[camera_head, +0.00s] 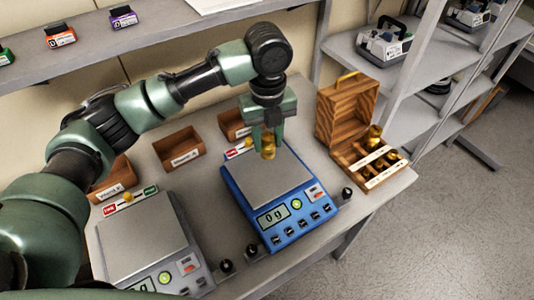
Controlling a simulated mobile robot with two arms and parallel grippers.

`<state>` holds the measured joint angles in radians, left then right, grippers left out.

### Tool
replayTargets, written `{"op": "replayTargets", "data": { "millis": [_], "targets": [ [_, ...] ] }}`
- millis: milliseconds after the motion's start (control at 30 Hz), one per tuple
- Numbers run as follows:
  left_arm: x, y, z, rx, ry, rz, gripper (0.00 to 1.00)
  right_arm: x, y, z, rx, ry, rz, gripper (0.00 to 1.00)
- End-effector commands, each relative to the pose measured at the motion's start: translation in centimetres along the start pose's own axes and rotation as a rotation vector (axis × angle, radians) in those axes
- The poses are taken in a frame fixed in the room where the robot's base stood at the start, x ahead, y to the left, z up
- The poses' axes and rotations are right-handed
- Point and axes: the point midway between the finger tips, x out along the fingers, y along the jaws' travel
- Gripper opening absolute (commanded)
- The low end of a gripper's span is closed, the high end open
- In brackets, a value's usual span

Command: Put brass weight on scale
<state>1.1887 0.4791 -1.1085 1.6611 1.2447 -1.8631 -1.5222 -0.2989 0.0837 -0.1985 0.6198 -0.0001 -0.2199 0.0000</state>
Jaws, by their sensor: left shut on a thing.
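A brass weight (268,148) hangs upright between the fingers of my left gripper (267,136), which is shut on it. The gripper points down over the back part of the blue scale's (267,178) metal plate. The blue scale's display (272,216) reads 0 g. A second scale, grey (142,240), stands to the left with a bare plate. An open wooden box (346,125) on the right holds several other brass weights (374,136). My right gripper is not in view.
Small brown bins (179,148) stand along the back of the table. Small black knob-like objects (347,193) stand near the front edge. A shelf (60,62) runs above the back. Shelves with devices (385,45) stand at the right.

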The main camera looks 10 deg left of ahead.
Motion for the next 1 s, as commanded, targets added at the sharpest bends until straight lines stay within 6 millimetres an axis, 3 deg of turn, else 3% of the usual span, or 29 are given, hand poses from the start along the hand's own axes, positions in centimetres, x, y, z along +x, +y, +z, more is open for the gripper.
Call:
{"op": "replayTargets", "data": {
  "millis": [333,567,933,967,1000],
  "targets": [
    [3.0,0.0,0.0,-0.001,-0.001,0.0,0.0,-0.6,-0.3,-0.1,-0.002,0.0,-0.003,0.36],
    [6.1,0.0,0.0,-0.001,0.0,0.001,0.0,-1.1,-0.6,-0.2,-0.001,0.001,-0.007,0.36],
    [6.6,0.0,0.0,-0.001,-0.001,-0.002,0.0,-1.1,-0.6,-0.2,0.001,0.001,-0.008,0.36],
    [6.7,0.0,0.0,-0.001,-0.001,0.0,0.39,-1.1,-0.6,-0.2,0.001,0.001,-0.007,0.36],
    [6.7,0.0,0.0,-0.001,-0.001,0.0,0.5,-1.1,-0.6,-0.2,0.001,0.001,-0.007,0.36]
  ]
}}
